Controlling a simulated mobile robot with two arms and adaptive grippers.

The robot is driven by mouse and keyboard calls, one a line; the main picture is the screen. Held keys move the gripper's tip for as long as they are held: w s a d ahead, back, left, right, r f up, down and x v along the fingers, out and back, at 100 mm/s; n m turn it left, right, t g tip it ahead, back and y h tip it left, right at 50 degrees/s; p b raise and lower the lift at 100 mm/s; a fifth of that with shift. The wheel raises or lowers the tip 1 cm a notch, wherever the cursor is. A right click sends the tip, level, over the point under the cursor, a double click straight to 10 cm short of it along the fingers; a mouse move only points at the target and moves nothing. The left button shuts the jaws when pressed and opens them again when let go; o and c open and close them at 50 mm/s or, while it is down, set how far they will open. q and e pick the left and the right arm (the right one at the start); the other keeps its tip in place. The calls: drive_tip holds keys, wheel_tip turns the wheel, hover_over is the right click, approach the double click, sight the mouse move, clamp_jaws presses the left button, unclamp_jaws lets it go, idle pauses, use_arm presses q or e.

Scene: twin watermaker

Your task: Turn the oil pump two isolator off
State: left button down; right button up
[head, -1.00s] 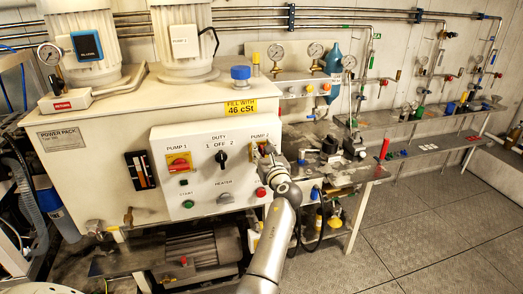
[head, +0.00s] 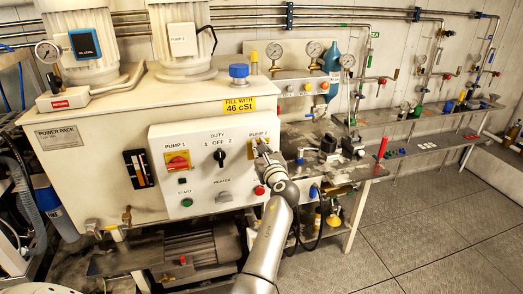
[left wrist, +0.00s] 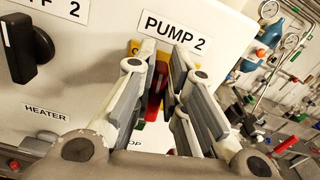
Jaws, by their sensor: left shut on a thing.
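The PUMP 2 isolator, a red handle (left wrist: 157,88) on a yellow plate, sits below the PUMP 2 label on the white control panel (head: 208,192). My left gripper (head: 262,149) is at this isolator and mostly hides it in the head view. In the left wrist view my left gripper (left wrist: 164,58) has a finger on each side of the red handle and is shut on it. The fingers cover much of the plate, so the handle's exact angle cannot be told. My right gripper is not in view.
The PUMP 1 isolator (head: 178,161) and the black DUTY switch (head: 219,154) are to the left on the same panel. A red button (head: 259,190) is just below the gripper. A bench with valves and fittings stands to the right; the floor there is clear.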

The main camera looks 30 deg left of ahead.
sight(251, 150)
use_arm(q)
drive_tip(key=n+b, duration=0.2)
drive_tip(key=n, duration=0.2)
drive_tip(key=s+a+f+n+b, duration=0.1)
drive_tip(key=n+b, duration=0.2)
drive_tip(key=n, duration=0.1)
drive_tip(key=f+n+b, duration=0.1)
drive_tip(key=n+b, duration=0.1)
drive_tip(key=n, duration=0.1)
drive_tip(key=shift+s+a+n+b, duration=0.2)
drive_tip(key=shift+s+n+b, duration=0.1)
drive_tip(key=shift+n, duration=0.1)
drive_tip(key=n+b, duration=0.2)
drive_tip(key=shift+f+n, duration=0.25)
drive_tip(key=shift+n, duration=0.15)
drive_tip(key=shift+n+b, duration=0.7)
drive_tip(key=shift+b, duration=0.05)
drive_tip(key=c, duration=1.5)
unclamp_jaws()
drive_tip(key=shift+f, duration=0.1)
